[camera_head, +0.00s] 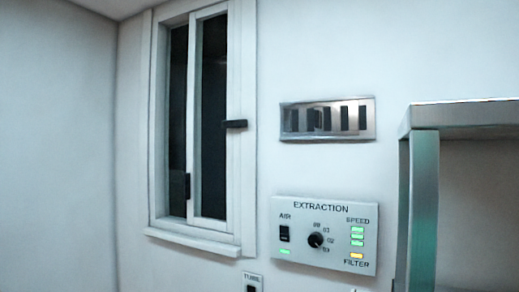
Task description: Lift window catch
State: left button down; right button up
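A white-framed window (222,205) stands on the left part of the wall, with dark panes behind it. A short black piece (236,124) sticks out sideways at the right side of the window frame, about mid-height, and lies roughly level. A second small black piece (187,186) sits upright low on the left edge of the inner sash. I cannot tell for sure which of the two is the catch. Neither of my grippers is in view.
An extraction panel (297,245) with a knob, a switch and lit lamps is on the wall right of the window. A slotted metal vent (327,120) is above it. A metal shelf unit (422,205) stands at the right. A small switch plate (253,281) is below the window.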

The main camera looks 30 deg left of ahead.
aim_at(238, 123)
jog(key=i+j+u, duration=0.2)
jog(key=i+j, duration=0.15)
jog(key=j, duration=0.25)
jog(key=i+j+u, duration=0.15)
jog(key=i+j, duration=0.2)
jog(key=j, duration=0.2)
jog(key=i+j+u, duration=0.2)
jog(key=i+j, duration=0.25)
